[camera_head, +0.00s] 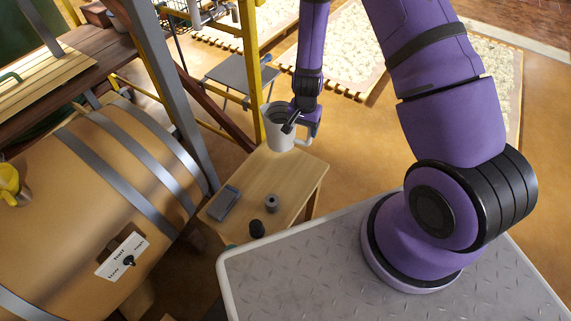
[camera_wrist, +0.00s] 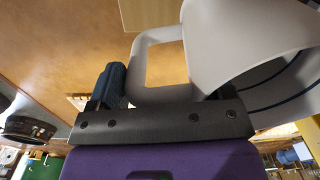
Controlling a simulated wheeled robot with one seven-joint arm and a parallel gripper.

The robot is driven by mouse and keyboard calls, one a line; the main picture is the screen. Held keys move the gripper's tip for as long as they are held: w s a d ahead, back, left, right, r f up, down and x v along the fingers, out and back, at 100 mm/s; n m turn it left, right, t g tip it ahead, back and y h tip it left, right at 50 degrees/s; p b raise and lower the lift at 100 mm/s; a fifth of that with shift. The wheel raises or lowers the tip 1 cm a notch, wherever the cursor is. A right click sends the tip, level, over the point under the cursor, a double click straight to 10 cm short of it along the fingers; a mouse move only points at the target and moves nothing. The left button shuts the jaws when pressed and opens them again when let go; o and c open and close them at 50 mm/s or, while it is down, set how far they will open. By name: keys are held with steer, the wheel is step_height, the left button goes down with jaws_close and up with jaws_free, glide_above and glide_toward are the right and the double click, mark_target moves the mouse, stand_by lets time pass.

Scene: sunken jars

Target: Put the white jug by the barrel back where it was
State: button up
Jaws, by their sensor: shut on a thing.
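The white jug (camera_head: 279,128) is in my gripper (camera_head: 292,124), at the far end of the small wooden table (camera_head: 290,172) in the head view. The jug looks upright, with its handle on the right. In the wrist view the jug (camera_wrist: 225,45) fills the upper right, its looped handle reaching left. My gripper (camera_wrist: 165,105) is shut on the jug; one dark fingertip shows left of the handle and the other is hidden. I cannot tell whether the jug's base touches the table. The large wooden barrel (camera_head: 105,190) with metal bands lies to the left.
A grey tray-like item (camera_head: 224,203), a small grey ring-shaped item (camera_head: 271,203) and a dark knob-like item (camera_head: 256,229) are on the near part of the table. A yellow frame (camera_head: 250,65) stands behind the jug.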

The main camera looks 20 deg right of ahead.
step_height(320, 180, down, 13)
steer(key=s+m, duration=0.2)
steer(key=shift+s+a, duration=0.3)
steer(key=shift+s, duration=0.05)
steer(key=o, duration=1.4)
steer(key=shift+r, duration=0.1)
